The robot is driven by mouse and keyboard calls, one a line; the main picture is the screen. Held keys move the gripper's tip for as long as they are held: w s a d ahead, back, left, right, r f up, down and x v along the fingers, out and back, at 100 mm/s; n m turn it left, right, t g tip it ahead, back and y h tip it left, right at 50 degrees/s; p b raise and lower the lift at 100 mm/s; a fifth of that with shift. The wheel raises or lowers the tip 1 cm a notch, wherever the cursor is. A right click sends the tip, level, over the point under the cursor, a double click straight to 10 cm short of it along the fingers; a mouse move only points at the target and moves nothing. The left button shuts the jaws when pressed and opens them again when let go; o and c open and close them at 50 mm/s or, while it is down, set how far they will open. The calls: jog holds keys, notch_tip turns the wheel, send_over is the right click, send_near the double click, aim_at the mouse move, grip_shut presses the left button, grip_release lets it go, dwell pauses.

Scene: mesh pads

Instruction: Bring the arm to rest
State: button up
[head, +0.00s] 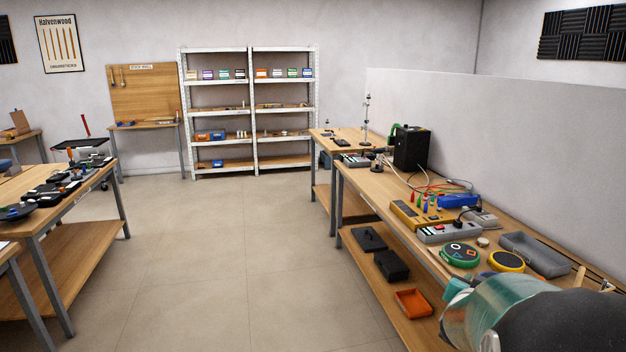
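Part of my own arm fills the lower right corner of the head view, as a teal and white link and a large dark rounded part. It stands in front of the near end of the right workbench (372,186). My gripper's fingertips do not show, so I cannot see whether they are open or hold anything. Close to the arm on the bench lie a green round pad (460,254), a yellow-rimmed round pad (506,261) and a grey tray (535,254). I cannot tell whether the arm touches the bench.
A yellow box (408,214), cables and a black box (411,148) stand further along the bench, against a pale partition (480,130). An orange bin (413,302) sits on its lower shelf. A cluttered table (95,196) stands at left. The floor (230,240) between is clear.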

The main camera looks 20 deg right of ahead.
jog(key=w+a+r+n+t+y, duration=0.1)
jog(key=w+a+n+y, duration=0.15)
jog(key=a, duration=0.55)
jog(key=w+a+r+n+t+y, duration=0.15)
jog(key=a+y, duration=0.25)
jog(key=a, duration=0.4)
jog(key=w+a+n+y, duration=0.1)
jog(key=a+n+y, duration=0.15)
jog(key=a, duration=0.45)
jog(key=s+a+n+g+y, duration=0.3)
jog(key=s+a+n+g, duration=0.2)
jog(key=s+a, duration=1)
jog(key=a+n, duration=0.1)
jog(key=a, duration=0.1)
jog(key=shift+a+y, duration=0.4)
jog(key=shift+s+d+f, duration=0.1)
jog(key=shift+d, duration=0.1)
